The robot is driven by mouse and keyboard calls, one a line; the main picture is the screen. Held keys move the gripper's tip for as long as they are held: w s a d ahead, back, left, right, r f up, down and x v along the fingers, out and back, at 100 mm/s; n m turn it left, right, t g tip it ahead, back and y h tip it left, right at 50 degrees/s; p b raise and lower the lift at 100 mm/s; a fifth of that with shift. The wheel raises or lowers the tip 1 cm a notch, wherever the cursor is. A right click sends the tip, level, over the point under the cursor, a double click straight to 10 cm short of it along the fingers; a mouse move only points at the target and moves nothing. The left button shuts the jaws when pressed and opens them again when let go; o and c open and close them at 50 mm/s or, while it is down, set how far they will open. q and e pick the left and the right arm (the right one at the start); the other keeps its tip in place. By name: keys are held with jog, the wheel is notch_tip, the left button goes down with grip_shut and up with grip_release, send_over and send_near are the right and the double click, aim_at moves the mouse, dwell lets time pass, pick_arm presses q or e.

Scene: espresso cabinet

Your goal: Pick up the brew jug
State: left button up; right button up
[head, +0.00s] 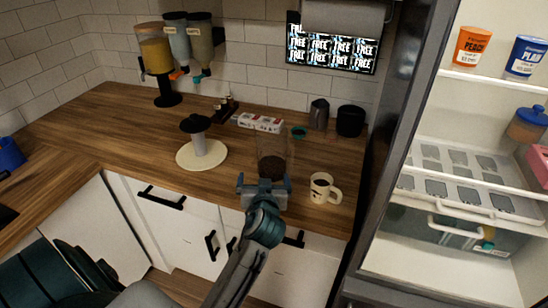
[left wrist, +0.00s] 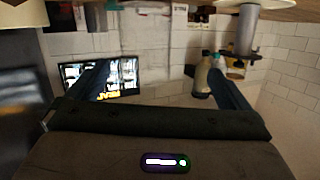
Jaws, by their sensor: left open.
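The brew jug (head: 272,155) looks like the clear vessel with dark brown contents near the front edge of the wooden counter, upright. My left gripper (head: 265,183) is in front of it and open, its fingers spread to either side of the jug's lower part. I cannot tell whether the fingers touch the jug. In the left wrist view, which is upside down, the open left gripper (left wrist: 165,82) has dark fingers at left and right; the jug is not clearly made out there. My right gripper is not in view.
A roll holder on a round base (head: 201,154) stands to the left. Behind are a small white box (head: 260,122), a moka pot (head: 319,114) and a black canister (head: 350,121). An open fridge stands right.

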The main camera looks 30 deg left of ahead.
pick_arm(q)
jog(key=t+y, duration=0.1)
jog(key=t, duration=0.1)
send_near(273, 139)
jog(key=x, duration=0.2)
jog(key=shift+n, duration=0.4)
jog(key=p+x, duration=0.1)
jog(key=x, duration=0.1)
jog(key=p+x, duration=0.1)
jog(key=x, duration=0.2)
jog(key=shift+s+a+r, duration=0.1)
jog(key=shift+a+r, duration=0.05)
jog(key=shift+r, duration=0.1)
jog(key=shift+w+a+f, duration=0.1)
jog(key=shift+w+a, duration=0.15)
jog(key=p+x, duration=0.4)
jog(key=x, duration=0.1)
jog(key=shift+w+f, duration=0.15)
jog(key=shift+f, duration=0.1)
jog(key=shift+c, duration=1.3)
jog(key=c, duration=1.4)
jog(key=shift+c, duration=0.9)
jog(key=shift+r, duration=0.2)
